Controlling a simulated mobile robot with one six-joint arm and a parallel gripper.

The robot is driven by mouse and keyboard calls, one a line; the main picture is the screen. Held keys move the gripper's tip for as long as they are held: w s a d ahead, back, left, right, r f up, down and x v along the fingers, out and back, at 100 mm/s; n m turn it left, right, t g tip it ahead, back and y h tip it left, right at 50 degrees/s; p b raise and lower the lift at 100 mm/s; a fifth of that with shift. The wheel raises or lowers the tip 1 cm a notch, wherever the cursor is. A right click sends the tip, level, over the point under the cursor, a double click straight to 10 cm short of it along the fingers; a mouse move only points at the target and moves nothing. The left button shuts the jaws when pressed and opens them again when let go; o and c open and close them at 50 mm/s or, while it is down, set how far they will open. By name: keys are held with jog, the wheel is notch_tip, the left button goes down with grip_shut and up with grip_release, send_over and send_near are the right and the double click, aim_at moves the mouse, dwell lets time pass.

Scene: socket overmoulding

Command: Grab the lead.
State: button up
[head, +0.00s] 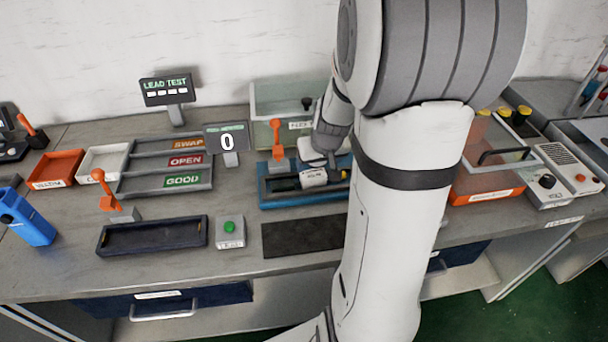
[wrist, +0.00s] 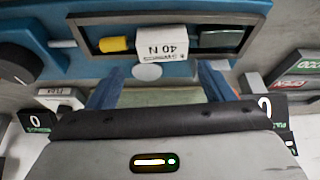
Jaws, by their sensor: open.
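I cannot make out a lead for certain in either view. My gripper (wrist: 160,70) is open, its two blue fingers spread, over the near edge of a blue fixture (wrist: 205,8). A pale round spot (wrist: 147,71) shows between the fingertips; I cannot tell what it is. The fixture's slot holds a yellow piece (wrist: 113,44), a white block marked 40 N (wrist: 162,42) and a grey-green piece (wrist: 220,39). In the head view the blue fixture (head: 275,203) stands mid-bench, and my arm hides its right part.
An orange lever (head: 277,150) rises at the fixture's back left. A clear-walled box (head: 290,97) stands behind. The sorting tray marked SWAP, OPEN, GOOD (head: 150,172), a dark tray (head: 152,238) and a green-button box (head: 230,230) lie left. A dark mat (head: 300,238) in front is bare.

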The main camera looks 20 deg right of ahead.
aim_at(313, 174)
jog(key=x, duration=0.6)
jog(key=shift+a, duration=0.2)
jog(key=c, duration=0.8)
